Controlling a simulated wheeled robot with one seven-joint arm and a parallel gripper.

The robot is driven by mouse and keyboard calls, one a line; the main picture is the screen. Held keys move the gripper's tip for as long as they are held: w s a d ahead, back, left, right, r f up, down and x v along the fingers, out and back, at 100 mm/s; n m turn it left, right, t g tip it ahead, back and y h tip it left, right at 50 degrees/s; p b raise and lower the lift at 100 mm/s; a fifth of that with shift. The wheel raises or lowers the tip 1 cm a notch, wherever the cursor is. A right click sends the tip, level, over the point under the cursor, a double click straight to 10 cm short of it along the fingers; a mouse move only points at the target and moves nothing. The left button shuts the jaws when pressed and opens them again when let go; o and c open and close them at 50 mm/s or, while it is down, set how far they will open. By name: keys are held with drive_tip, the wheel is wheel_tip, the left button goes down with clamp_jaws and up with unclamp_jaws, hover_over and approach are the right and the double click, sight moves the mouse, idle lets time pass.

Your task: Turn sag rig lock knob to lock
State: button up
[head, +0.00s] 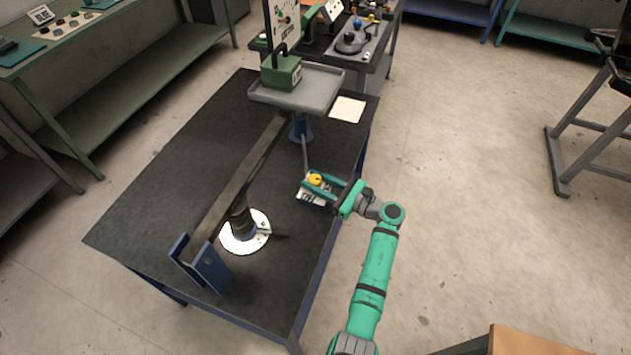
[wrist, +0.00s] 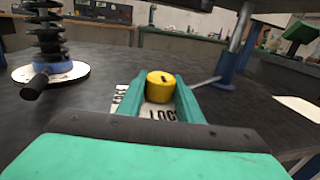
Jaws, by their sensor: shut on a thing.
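The lock knob (head: 315,180) is a small yellow round knob on a white labelled plate (head: 311,196) at the right edge of the black table. In the wrist view the knob (wrist: 160,86) sits between the two green fingers of my gripper (wrist: 160,95), which is shut on it. The knob's top carries a short dark mark. The plate (wrist: 160,112) shows part of the word "LOCK" in front of the knob and more lettering at its left. My gripper (head: 325,185) reaches the knob from the right in the head view. The fingers hide the knob's sides.
A long beam (head: 236,180) runs over the table (head: 165,175) to a grey tray (head: 322,88) with a green block (head: 281,72). A dark coil spring (wrist: 47,40) stands on a white disc (head: 262,218). A blank card (head: 347,109) lies behind.

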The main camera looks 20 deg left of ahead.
drive_tip(key=o, duration=1)
drive_tip(key=shift+o, duration=0.2)
drive_tip(key=v, duration=1.1)
drive_tip(key=shift+a, duration=0.1)
drive_tip(key=shift+f, duration=0.1)
